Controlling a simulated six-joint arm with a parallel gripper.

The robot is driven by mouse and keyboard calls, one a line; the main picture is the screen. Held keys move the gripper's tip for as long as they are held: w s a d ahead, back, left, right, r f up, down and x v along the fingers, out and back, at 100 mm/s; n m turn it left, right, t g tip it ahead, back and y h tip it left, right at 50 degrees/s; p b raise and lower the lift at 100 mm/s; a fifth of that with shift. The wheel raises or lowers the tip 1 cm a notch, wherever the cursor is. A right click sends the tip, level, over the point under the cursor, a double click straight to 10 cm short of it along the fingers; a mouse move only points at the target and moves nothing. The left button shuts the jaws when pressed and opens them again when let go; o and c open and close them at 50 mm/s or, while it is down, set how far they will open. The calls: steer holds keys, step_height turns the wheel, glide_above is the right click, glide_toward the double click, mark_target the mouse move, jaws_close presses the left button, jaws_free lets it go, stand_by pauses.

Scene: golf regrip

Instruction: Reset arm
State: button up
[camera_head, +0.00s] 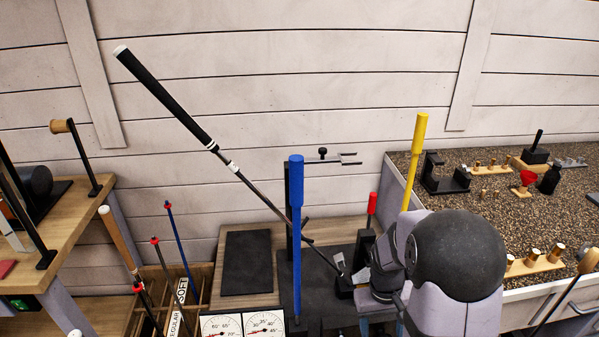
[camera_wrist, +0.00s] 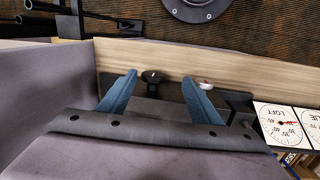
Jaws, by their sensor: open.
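A golf club with a black grip (camera_head: 165,97) and white end cap leans up to the left in the head view. Its dark shaft (camera_head: 262,198) runs down to a black fixture (camera_head: 345,287) beside my arm, where its lower end is partly hidden. My gripper (camera_wrist: 160,85) shows in the wrist view as two blue fingers spread apart, with nothing held between them. Beyond the fingers are a dark knob (camera_wrist: 153,77) and a red-and-white piece (camera_wrist: 205,84). In the head view my arm stands at the lower right of the fixture and mostly hides the gripper.
A blue post (camera_head: 296,230) and a yellow post (camera_head: 414,160) stand upright near the club. Two dial gauges (camera_head: 264,325) lie at the front. A pebbled counter (camera_head: 480,205) holds small parts at right. A club rack (camera_head: 165,285) and wooden shelf (camera_head: 85,215) are at left.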

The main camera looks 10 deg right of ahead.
steer(key=s+a+r+m+g+y+p, duration=0.1)
steer(key=s+a+r+p, duration=0.15)
steer(key=s, duration=0.35)
steer(key=s+a+r+g+p, duration=0.1)
steer(key=s+a+r, duration=0.1)
steer(key=s+a, duration=0.3)
step_height(320, 180, up, 12)
steer(key=a+n+t+p, duration=0.1)
steer(key=a+t+p, duration=0.1)
steer(key=p, duration=0.5)
steer(key=shift+s+a+f+n+t, duration=0.15)
steer(key=shift+s+a+n+t, duration=0.15)
steer(key=shift+s+a, duration=0.15)
